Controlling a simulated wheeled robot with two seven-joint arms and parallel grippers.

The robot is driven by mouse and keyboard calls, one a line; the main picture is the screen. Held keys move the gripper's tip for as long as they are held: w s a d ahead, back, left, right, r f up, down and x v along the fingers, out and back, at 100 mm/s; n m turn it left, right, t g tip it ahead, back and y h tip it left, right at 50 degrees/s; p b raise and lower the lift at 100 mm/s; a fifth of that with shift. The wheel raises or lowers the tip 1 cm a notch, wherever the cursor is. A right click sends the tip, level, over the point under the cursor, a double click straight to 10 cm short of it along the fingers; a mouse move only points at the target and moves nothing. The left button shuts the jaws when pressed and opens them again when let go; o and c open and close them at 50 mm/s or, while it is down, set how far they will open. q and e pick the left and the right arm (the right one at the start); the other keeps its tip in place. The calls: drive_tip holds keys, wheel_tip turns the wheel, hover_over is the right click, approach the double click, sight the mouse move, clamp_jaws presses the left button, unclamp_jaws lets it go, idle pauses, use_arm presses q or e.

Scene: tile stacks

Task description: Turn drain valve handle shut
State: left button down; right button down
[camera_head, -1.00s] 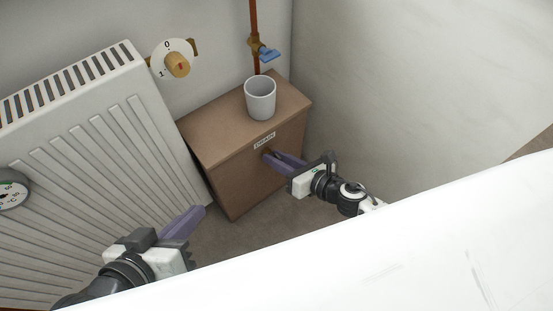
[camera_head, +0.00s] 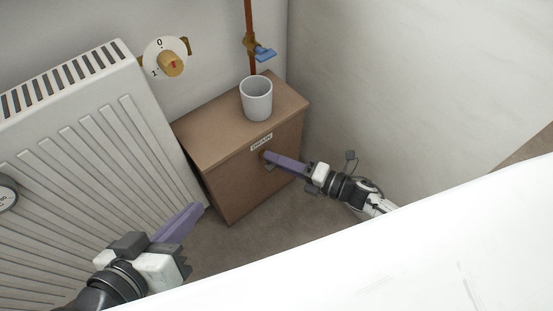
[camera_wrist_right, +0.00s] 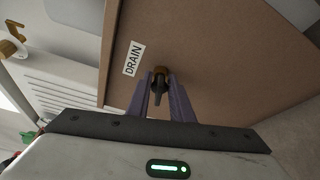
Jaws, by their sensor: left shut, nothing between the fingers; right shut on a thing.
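The drain valve handle (camera_wrist_right: 159,86) is a small dark lever on a brass stem, on the front of the brown box below the DRAIN label (camera_head: 261,142). The label also shows in the right wrist view (camera_wrist_right: 133,58). My right gripper (camera_head: 268,156) is at the valve, and its purple fingers hide most of it in the head view. In the right wrist view (camera_wrist_right: 161,88) the fingers lie on both sides of the handle, shut on it. My left gripper (camera_head: 197,207) is shut and empty, in front of the radiator's lower right corner.
The brown box (camera_head: 225,185) carries a grey cup (camera_head: 256,100) on top. The white radiator (camera_head: 110,150) stands at the left. A 0-1 dial (camera_head: 171,62) and a copper pipe with a blue-handled valve (camera_head: 264,54) are on the wall behind. Floor is free in front of the box.

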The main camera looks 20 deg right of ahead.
drive_tip(key=shift+f+m+t+y, duration=0.15)
drive_tip(key=shift+m+t+y, duration=0.3)
drive_tip(key=shift+m, duration=0.85)
drive_tip(key=c, duration=1.9)
unclamp_jaws()
